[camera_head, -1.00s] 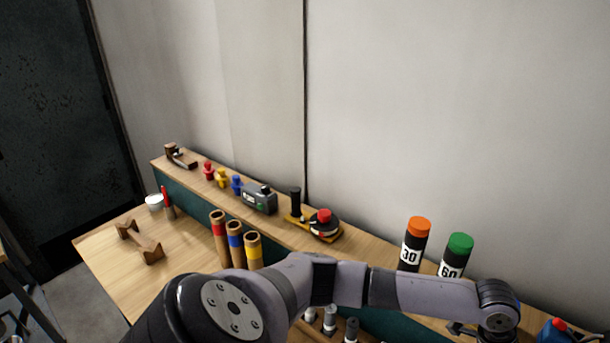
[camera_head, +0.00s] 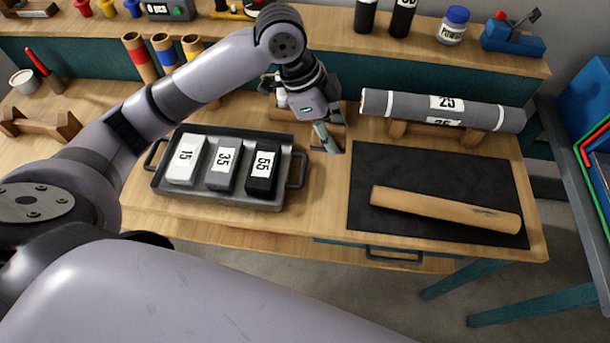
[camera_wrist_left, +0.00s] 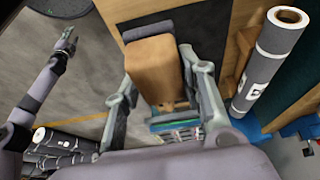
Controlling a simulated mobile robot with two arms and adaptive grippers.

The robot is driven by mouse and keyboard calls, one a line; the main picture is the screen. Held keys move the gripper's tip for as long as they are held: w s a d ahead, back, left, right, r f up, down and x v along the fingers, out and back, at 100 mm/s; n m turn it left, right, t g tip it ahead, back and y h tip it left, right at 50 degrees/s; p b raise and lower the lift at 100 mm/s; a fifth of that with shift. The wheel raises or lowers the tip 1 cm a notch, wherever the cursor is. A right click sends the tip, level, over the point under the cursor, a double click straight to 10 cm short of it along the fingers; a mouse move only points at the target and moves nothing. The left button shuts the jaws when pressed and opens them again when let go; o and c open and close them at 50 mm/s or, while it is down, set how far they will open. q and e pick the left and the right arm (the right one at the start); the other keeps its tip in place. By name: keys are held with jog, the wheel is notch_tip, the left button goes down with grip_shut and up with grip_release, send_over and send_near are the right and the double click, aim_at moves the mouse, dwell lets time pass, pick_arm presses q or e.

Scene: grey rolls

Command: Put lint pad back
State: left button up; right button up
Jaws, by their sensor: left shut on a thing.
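My left gripper (camera_head: 328,138) is over the table between the black tray and the dark mat, pointing down. In the left wrist view its fingers (camera_wrist_left: 163,105) are shut on a wooden block (camera_wrist_left: 153,65), which I take to be the lint pad. A grey patch shows beyond the block. In the head view the arm and gripper mostly hide the held thing, and I cannot tell whether it touches the table. My right gripper (camera_wrist_left: 67,40) shows small at the upper left of the wrist view; its jaws are unclear.
The tray (camera_head: 222,198) holds blocks marked 15, 35 and 55. A wooden rod (camera_head: 440,209) lies on the dark mat (camera_head: 385,170). A raised shelf with bottles runs behind.

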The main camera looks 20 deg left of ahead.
pick_arm(q)
jog(key=p, duration=0.1)
send_over(331, 191)
jog(key=a, duration=0.1)
jog(key=f, duration=1.5)
jog(key=shift+s+a, duration=0.15)
jog(key=shift+s, duration=0.05)
notch_tip(331, 191, down, 4)
jog(key=shift+p, duration=0.3)
jog(key=shift+f, duration=0.3)
jog(key=shift+f, duration=0.1)
jog(key=o, duration=1.1)
